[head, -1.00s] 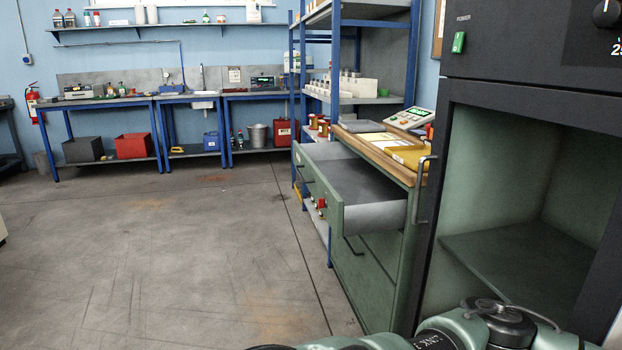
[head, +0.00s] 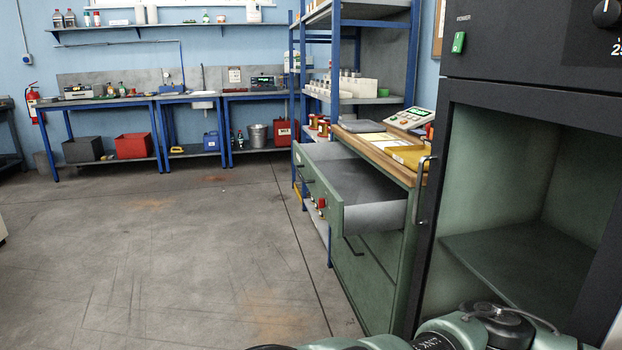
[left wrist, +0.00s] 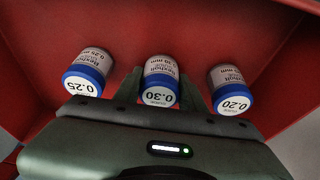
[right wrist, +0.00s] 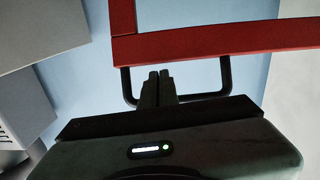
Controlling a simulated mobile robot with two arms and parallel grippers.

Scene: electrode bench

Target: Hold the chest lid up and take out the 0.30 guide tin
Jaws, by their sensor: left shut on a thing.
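In the right wrist view the red chest lid (right wrist: 210,40) is up, with a black bar handle (right wrist: 205,97). My right gripper (right wrist: 158,80) has its fingers together and crossing the handle bar. Whether they touch the bar, I cannot tell. Neither gripper shows in the head view.
The 0.25 tin (left wrist: 85,72) stands left of the 0.30 tin and the 0.20 tin (left wrist: 230,88) right of it, both close to my fingers. In the head view a green cabinet has an open drawer (head: 375,217). The floor (head: 180,260) at left is clear.

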